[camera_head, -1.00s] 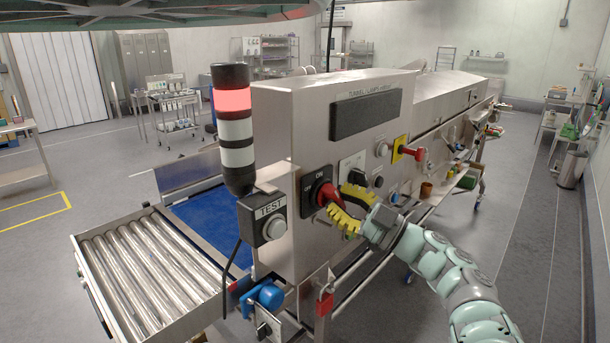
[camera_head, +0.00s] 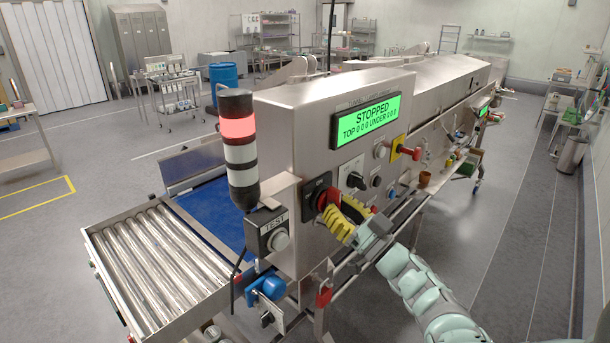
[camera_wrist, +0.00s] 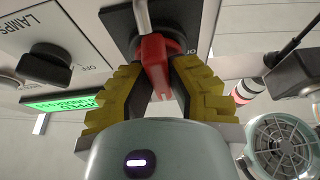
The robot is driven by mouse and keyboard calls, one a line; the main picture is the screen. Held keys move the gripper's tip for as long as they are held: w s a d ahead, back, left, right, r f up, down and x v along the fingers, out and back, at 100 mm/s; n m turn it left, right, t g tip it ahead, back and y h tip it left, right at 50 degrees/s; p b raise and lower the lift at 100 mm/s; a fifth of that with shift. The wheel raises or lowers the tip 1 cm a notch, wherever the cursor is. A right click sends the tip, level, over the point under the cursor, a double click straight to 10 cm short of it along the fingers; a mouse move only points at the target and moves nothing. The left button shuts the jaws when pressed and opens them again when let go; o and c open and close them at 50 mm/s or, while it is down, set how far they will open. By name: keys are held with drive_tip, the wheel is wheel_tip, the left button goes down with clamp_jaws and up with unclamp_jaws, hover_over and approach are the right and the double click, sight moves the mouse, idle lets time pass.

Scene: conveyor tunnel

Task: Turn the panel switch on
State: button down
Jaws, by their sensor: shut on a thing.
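My gripper (camera_head: 337,208) has yellow ribbed fingers and is at the handle. In the wrist view the red handle (camera_wrist: 156,66) stands between the fingertips of my gripper (camera_wrist: 155,75), which are shut on it. The cabinet display (camera_head: 366,121) is lit green and reads "STOPPED" with "TOP 0 0 0 UNDER 0 0 0". The handle's far side and part of its plate lettering are hidden.
A TEST box (camera_head: 269,231) and a light tower (camera_head: 239,150), lit red, stand left. Rollers (camera_head: 165,260) lie at lower left. Open floor (camera_head: 500,230) is to the right.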

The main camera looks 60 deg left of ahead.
idle(0.4)
drive_tip(key=c, duration=0.9)
unclamp_jaws()
drive_tip(key=shift+d, duration=0.1)
drive_tip(key=v, duration=1.1)
drive_tip(key=shift+d+f, duration=0.25)
drive_tip(key=shift+d, duration=0.05)
drive_tip(key=shift+w, duration=0.1)
